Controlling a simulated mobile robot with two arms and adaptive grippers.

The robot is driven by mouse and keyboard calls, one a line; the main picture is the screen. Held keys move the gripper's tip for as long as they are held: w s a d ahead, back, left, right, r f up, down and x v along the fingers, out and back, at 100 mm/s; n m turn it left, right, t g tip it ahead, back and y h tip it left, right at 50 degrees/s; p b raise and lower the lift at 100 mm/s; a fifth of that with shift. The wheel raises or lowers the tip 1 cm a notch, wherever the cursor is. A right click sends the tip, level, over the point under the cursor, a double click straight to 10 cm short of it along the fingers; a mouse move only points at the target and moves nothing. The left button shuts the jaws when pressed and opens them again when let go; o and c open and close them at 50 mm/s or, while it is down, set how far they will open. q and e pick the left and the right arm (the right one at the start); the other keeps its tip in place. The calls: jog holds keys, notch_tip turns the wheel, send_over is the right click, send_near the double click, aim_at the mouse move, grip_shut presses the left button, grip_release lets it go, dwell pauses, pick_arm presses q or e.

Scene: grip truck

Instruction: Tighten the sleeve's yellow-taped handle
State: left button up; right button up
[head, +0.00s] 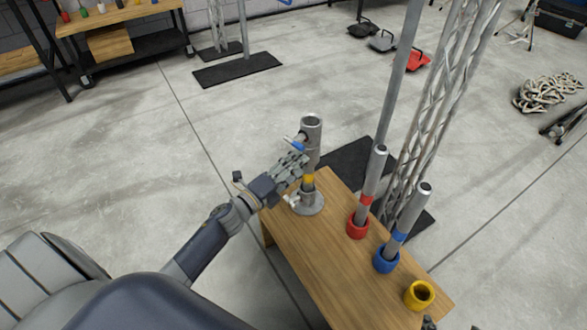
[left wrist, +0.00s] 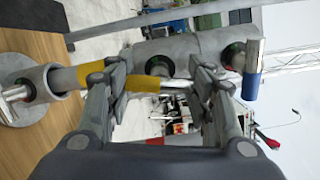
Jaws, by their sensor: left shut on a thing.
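The grey metal sleeve (head: 311,135) stands upright around a pole on a round base (head: 309,205) at the table's far end. Yellow tape (head: 308,183) shows on the pole below it. A blue-taped handle (head: 298,146) sticks out of the sleeve; its blue end shows in the left wrist view (left wrist: 252,87). My left gripper (head: 299,163) is at the sleeve's side. In the left wrist view, the yellow-taped handle (left wrist: 143,84) lies between its fingers (left wrist: 160,85), which are shut on it. In the head view the gripper hides this handle. A dark tip at the bottom edge may be my right gripper (head: 428,323).
The wooden table (head: 325,260) also bears a red holder (head: 357,226) and a blue holder (head: 386,260) with grey tubes, and an empty yellow cup (head: 419,294). A truss tower (head: 430,110) and a pole (head: 398,80) rise close behind. Open floor lies left.

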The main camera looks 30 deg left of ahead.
pick_arm(q)
jog(key=m+b, duration=0.1)
jog(key=m, duration=0.2)
jog(key=shift+f+m+b, duration=0.2)
jog(key=shift+m+b, duration=0.2)
jog(key=m+b, duration=0.1)
jog(key=m, duration=0.1)
jog(key=shift+m, duration=0.4)
pick_arm(e)
jog(key=w+a+r+t+y, duration=0.3)
jog(key=w+a+r+t, duration=0.1)
jog(key=w+r+t, duration=0.7)
pick_arm(q)
jog(key=m+b, duration=0.2)
jog(key=m, duration=0.1)
jog(key=m+b, duration=0.1)
jog(key=m, duration=0.2)
jog(key=shift+b, duration=0.3)
jog(key=shift+r+m, duration=0.1)
jog(key=shift+m, duration=0.2)
pick_arm(e)
jog(key=s+r+t+y, duration=0.1)
jog(key=s+r+t, duration=0.2)
jog(key=r, duration=0.5)
jog(key=s+a+r+t+y, duration=0.1)
jog(key=s+r+t+y, duration=0.1)
jog(key=r, duration=0.7)
jog(key=shift+s+n+t, duration=0.4)
jog(key=shift+s+t, duration=0.3)
jog(key=shift+t, duration=0.3)
